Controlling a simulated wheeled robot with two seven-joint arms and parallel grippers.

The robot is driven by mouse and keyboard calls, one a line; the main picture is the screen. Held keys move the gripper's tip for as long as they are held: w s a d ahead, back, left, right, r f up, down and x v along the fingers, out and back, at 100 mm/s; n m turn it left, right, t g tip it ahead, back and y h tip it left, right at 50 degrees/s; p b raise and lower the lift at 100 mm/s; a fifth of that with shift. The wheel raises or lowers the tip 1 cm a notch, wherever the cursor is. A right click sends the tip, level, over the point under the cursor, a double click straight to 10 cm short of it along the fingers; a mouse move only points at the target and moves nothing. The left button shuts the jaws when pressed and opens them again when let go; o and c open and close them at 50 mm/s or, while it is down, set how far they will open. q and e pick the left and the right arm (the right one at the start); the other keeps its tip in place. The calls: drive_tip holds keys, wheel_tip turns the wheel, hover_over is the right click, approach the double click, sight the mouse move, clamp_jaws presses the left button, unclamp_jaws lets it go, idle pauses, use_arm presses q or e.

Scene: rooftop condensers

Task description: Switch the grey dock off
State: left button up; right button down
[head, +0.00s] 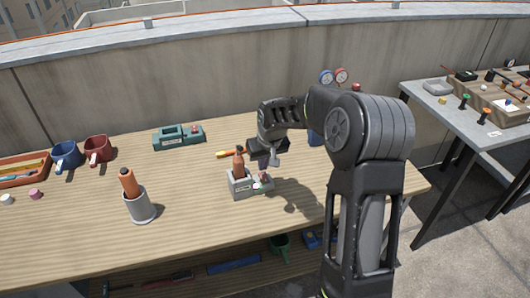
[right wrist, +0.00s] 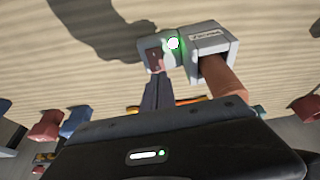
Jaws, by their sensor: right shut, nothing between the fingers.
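The grey dock (head: 240,190) stands on the wooden table, with an orange-brown handled tool (head: 238,163) upright in its socket. In the right wrist view the dock (right wrist: 212,38) shows a pale label, a lit white-green lamp (right wrist: 173,43) and a reddish-brown switch part (right wrist: 155,60) at its end. My right gripper (head: 274,163) is shut and empty, pointing down just behind and above the switch end. In the right wrist view its fingertips (right wrist: 157,76) are close to the switch part; I cannot tell whether they touch. My left gripper is not in view.
A green dock (head: 180,138) with a red knob stands at the back. A grey cup (head: 140,206) holding an orange-handled tool is left of the grey dock. The front middle of the table is clear.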

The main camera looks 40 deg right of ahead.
sight(264, 179)
drive_tip(key=shift+s+x, duration=0.1)
drive_tip(key=shift+x, duration=0.55)
drive_tip(key=shift+s+x, duration=0.15)
drive_tip(key=shift+x, duration=0.5)
drive_tip(key=shift+a, duration=0.1)
drive_tip(key=shift+f, duration=0.25)
drive_tip(key=shift+s+f, duration=0.1)
drive_tip(key=shift+s+a+b, duration=0.25)
drive_tip(key=shift+s+b, duration=0.15)
drive_tip(key=shift+s, duration=0.35)
